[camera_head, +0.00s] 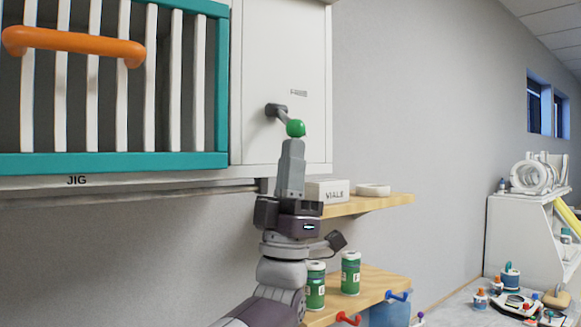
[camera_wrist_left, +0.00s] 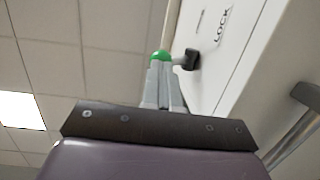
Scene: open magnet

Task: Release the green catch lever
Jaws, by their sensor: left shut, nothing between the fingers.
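The green catch lever is a dark grey arm with a round green knob (camera_head: 295,128), mounted on the white panel right of the barred door. In the left wrist view the green knob (camera_wrist_left: 159,56) shows just beyond my fingertips, with the dark pivot (camera_wrist_left: 190,60) to its right, near the word LOCK. My left gripper (camera_head: 293,142) points up with its fingers shut and empty. Its tips are right below the knob; I cannot tell whether they touch it. My right gripper is in neither view.
The teal-framed barred door (camera_head: 222,85) with an orange handle (camera_head: 75,42) is at the upper left. Below right are a wooden shelf (camera_head: 385,203) with a VIALS box (camera_head: 327,190), and a lower shelf (camera_head: 375,280) with green cans (camera_head: 350,273). The wall right of the panel is clear.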

